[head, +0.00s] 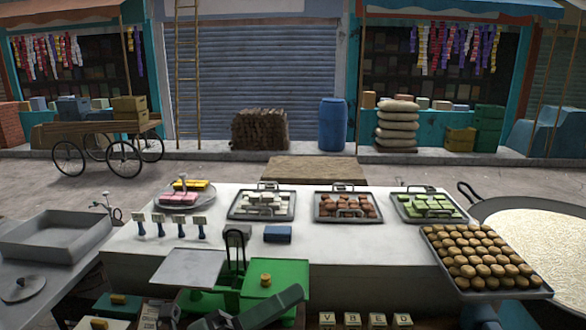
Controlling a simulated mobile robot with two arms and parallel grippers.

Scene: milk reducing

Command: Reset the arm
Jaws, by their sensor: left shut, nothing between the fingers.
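My left gripper (294,296) is at the bottom of the head view, dark grey, reaching in from the lower left. It is shut with nothing held. It shows in front of the green part of a scale, and I cannot tell how far apart they are. My right gripper is not in view.
The green scale (272,277) with a grey pan (192,268) stands before a white counter (340,252). Trays of sweets line the counter's back. A tray of brown balls (478,258) and a wide milk pan (545,238) are at right. An empty metal tray (55,238) is at left.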

